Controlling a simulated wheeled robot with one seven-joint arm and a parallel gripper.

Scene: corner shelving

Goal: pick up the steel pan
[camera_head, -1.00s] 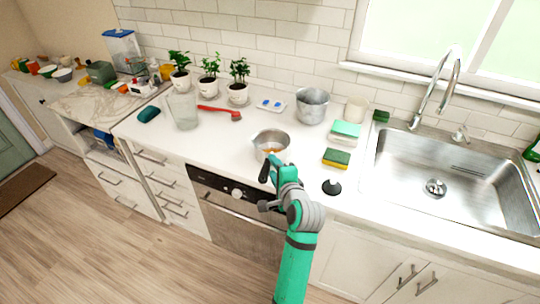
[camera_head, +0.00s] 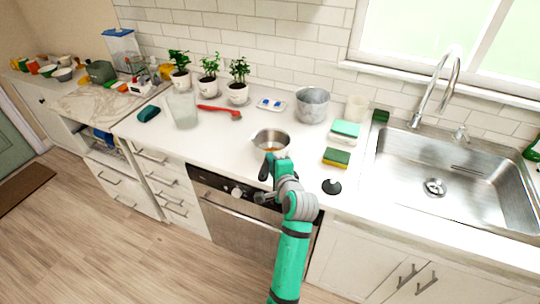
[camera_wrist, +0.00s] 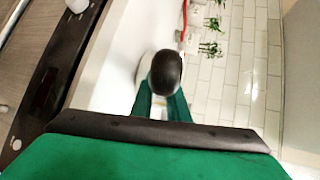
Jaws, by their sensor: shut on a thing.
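The steel pan (camera_head: 281,139) is a small round metal pan at the front middle of the white counter in the head view. A small orange-brown patch shows inside it. My gripper (camera_head: 268,163) is at the pan's near side, shut on its handle. In the wrist view the rounded dark end of the handle (camera_wrist: 166,72) sits between the green fingers of my gripper (camera_wrist: 162,104). The pan's bowl is mostly hidden there behind the handle. I cannot tell whether the pan's base touches the counter.
A yellow-green sponge (camera_head: 336,158) and a black disc (camera_head: 331,187) lie right of the pan. A metal pot (camera_head: 312,105) stands behind it. A glass pitcher (camera_head: 183,108) and a red brush (camera_head: 220,111) are to the left. The sink (camera_head: 455,170) is at right.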

